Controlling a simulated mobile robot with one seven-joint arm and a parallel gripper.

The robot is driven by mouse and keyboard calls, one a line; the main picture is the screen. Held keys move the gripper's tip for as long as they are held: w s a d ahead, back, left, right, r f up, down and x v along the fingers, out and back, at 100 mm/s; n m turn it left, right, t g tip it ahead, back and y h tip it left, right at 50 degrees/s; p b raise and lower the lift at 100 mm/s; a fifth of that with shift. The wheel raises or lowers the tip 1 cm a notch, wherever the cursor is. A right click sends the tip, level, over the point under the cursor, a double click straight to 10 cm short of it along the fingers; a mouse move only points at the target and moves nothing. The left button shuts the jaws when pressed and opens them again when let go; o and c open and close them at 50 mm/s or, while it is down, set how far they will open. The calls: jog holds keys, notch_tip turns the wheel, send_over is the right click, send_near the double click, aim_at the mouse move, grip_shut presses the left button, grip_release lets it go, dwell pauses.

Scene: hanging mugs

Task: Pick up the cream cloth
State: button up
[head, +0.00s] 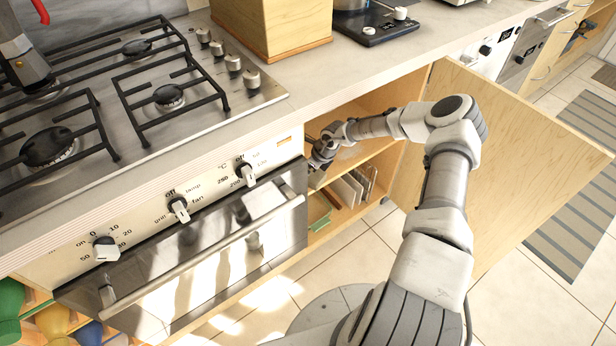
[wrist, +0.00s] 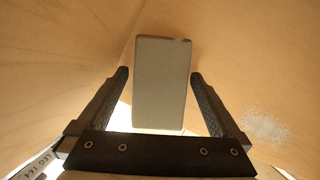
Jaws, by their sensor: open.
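A flat, rectangular, greyish-cream piece (wrist: 160,95) shows in the wrist view, apparently the cream cloth; its edges look straight and its fabric cannot be made out. My gripper (wrist: 160,75) is open, with one finger on each side of this piece and a visible gap on both sides. I cannot tell how deep the piece sits between the fingers. In the head view my gripper (head: 318,163) reaches into the open cabinet's upper compartment. The cloth cannot be made out there.
Wooden cabinet walls close in around my gripper. The cabinet door (head: 520,150) stands open to the right of my arm. Upright boards (head: 352,186) stand in the lower compartment. The oven (head: 200,250) is to the left, below the hob (head: 110,100). A worktop (head: 390,55) lies above the cabinet.

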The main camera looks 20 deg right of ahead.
jog(key=shift+f, duration=0.15)
dwell(0.5)
jog(key=c, duration=1.3)
jog(key=r, duration=0.1)
jog(key=r+p, duration=0.1)
jog(key=r, duration=0.1)
jog(key=r+p, duration=0.1)
jog(key=r, duration=0.1)
jog(key=shift+s+d+r, duration=0.15)
jog(key=shift+d+r, duration=0.05)
jog(key=shift+d, duration=0.15)
jog(key=s+d+r+p, duration=0.1)
jog(key=s+d+r, duration=0.1)
jog(key=d, duration=0.1)
jog(key=s+d+r+p, duration=0.1)
jog(key=s+d+r, duration=0.1)
jog(key=s+d+r+p, duration=0.1)
jog(key=s+d+r, duration=0.1)
jog(key=d, duration=0.1)
jog(key=shift+s+d+p, duration=0.3)
jog(key=shift+s, duration=0.05)
jog(key=o, duration=0.9)
jog(key=c, duration=0.6)
